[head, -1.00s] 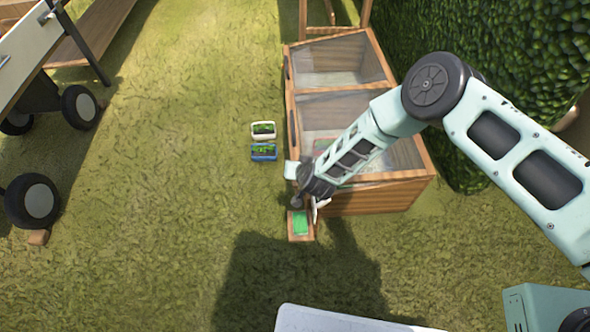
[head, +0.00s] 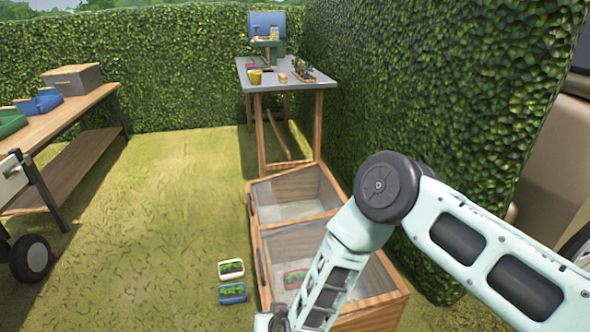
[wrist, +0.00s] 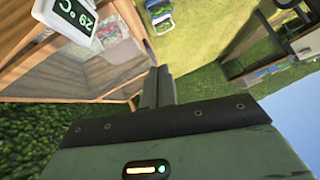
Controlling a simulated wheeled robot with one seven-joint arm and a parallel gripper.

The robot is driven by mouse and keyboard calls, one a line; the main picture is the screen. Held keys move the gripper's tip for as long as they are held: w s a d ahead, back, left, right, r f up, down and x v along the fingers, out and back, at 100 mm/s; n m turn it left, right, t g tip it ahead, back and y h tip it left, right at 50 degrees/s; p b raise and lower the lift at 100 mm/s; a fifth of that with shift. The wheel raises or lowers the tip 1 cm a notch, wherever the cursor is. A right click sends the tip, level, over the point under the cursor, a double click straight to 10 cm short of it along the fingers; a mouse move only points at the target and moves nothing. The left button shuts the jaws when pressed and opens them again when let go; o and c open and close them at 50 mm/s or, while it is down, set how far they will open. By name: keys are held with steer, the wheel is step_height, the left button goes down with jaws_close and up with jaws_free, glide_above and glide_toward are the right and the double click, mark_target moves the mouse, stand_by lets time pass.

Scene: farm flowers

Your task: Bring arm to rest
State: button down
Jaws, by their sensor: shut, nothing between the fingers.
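My arm reaches down from the right in the head view, over the near end of the wooden cold frame (head: 372,308). The gripper's tip is cut off at the bottom edge of the head view. In the wrist view my gripper (wrist: 158,88) shows with its fingers together and nothing between them. The cold frame also shows in the wrist view (wrist: 125,80), close by. A white thermometer reading 29 °C (wrist: 72,18) is near the gripper there.
A hedge (head: 430,110) runs along the right. A workbench (head: 75,120) stands left. Open grass lies between.

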steer(key=s+r+n+g+y, duration=0.1)
steer(key=s+r+n+g, duration=0.1)
steer(key=r, duration=0.9)
steer(key=s+r+n+g+y, duration=0.1)
steer(key=s+r+n+g, duration=0.15)
steer(key=r, duration=0.75)
steer(key=s+d+r+n+g+h, duration=0.1)
steer(key=s+d+r+g+h, duration=0.15)
steer(key=s+d+r, duration=0.75)
steer(key=s+d+r+n+g+h, duration=0.1)
steer(key=s+d+r+h, duration=0.3)
steer(key=s+d, duration=0.6)
step_height(320, 180, up, 14)
steer(key=w+d+p, duration=0.2)
steer(key=p, duration=1)
steer(key=shift+m+p, duration=0.3)
steer(key=shift+m, duration=0.05)
steer(key=shift+y, duration=0.25)
